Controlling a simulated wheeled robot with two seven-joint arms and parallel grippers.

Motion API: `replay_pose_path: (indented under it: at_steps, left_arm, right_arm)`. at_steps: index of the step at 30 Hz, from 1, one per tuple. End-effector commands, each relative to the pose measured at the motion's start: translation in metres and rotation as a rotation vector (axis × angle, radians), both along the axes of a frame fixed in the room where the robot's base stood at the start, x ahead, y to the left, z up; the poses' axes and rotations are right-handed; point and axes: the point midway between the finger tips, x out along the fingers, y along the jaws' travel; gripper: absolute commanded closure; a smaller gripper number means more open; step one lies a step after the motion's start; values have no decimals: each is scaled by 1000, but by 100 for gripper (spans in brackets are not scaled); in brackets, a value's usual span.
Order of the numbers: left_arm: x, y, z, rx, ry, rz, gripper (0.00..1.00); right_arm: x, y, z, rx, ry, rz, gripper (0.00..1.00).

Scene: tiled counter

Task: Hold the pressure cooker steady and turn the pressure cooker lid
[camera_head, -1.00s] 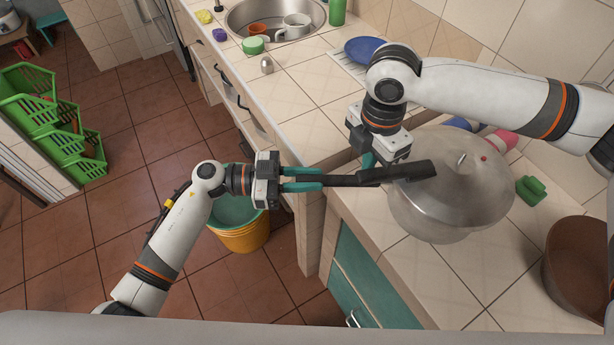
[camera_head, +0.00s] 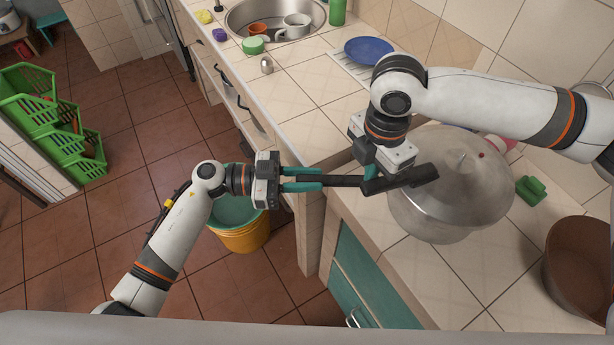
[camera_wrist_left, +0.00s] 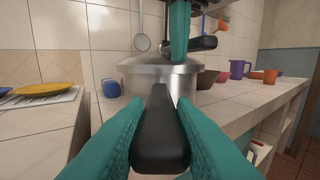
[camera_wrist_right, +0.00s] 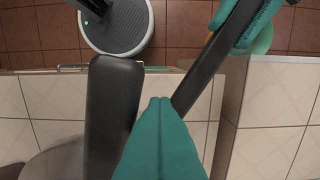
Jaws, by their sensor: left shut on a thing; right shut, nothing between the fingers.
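The silver pressure cooker (camera_head: 425,222) stands on the tiled counter with its domed lid (camera_head: 465,170) on top. My left gripper (camera_head: 319,180) is shut on the black pot handle (camera_head: 345,181), which also shows in the left wrist view (camera_wrist_left: 160,145). The black lid handle (camera_head: 408,180) points left, at a slight angle to the pot handle. My right gripper (camera_head: 369,166) is shut and empty. In the right wrist view its closed fingertips (camera_wrist_right: 160,103) sit between the lid handle (camera_wrist_right: 116,110) and the pot handle (camera_wrist_right: 212,60), close beside the lid handle.
A brown pot (camera_head: 575,270) and a green item (camera_head: 530,190) stand right of the cooker. A blue plate (camera_head: 368,50) lies behind my right arm, near the sink (camera_head: 275,18). A yellow bucket (camera_head: 240,235) stands on the floor below my left gripper. The front counter is clear.

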Motion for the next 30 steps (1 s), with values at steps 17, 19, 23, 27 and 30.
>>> replay_pose_path:
  at_steps: [17,19,23,27,30]
  left_arm:
    - [1,1,0,0,0,3,100]
    - [1,1,0,0,0,3,100]
    - [1,1,0,0,0,3,100]
    - [1,1,0,0,0,3,100]
    - [1,1,0,0,0,3,100]
  right_arm:
    - [-6,-2,0,-1,2,0,100]
    - [-9,-3,0,-2,1,0,100]
    - [-14,-5,0,-2,1,0,100]
    - [-19,-6,0,-2,1,0,100]
    - [-22,-7,0,-2,1,0,100]
